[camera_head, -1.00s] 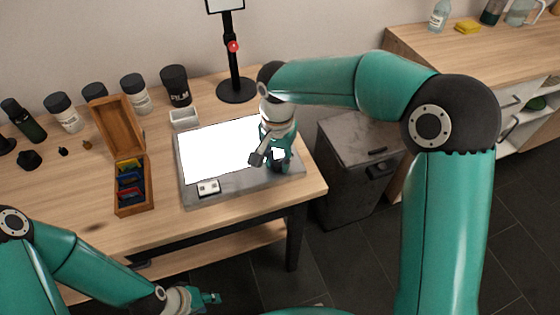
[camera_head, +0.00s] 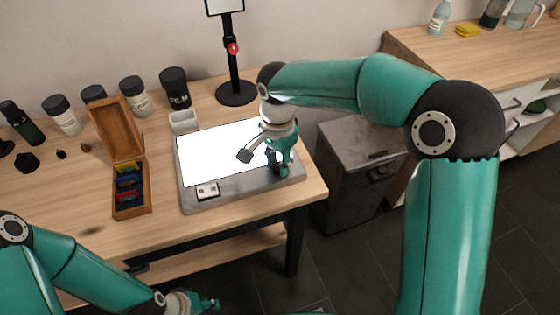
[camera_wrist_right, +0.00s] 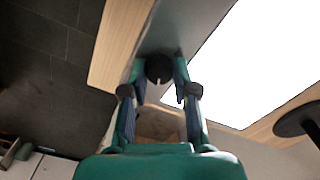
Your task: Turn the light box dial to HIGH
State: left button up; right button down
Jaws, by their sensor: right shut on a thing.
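The light box (camera_head: 232,190) lies on the wooden table, a grey slab with a lit white panel (camera_head: 215,155). My right gripper (camera_head: 279,170) points down at the box's right front part, beside the panel. In the right wrist view the gripper (camera_wrist_right: 159,80) is shut on the round black dial (camera_wrist_right: 159,68), which has a pale mark on it. I cannot read any setting label. My left gripper (camera_head: 206,303) is low at the bottom, in front of the table and away from the box; its jaws are too small to judge.
A small white piece (camera_head: 207,190) sits on the box's front left. An open wooden case (camera_head: 131,205) with coloured cards stands left of it.

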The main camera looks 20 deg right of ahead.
aim_at(278, 165)
jog(key=c, duration=0.9)
grip_release()
jog(key=shift+w+d+r, duration=0.1)
jog(key=shift+w+d, duration=0.05)
jog(key=shift+w, duration=0.05)
jog(key=shift+s, duration=0.1)
notch_tip(278, 165, up, 12)
jog(key=shift+f, duration=0.1)
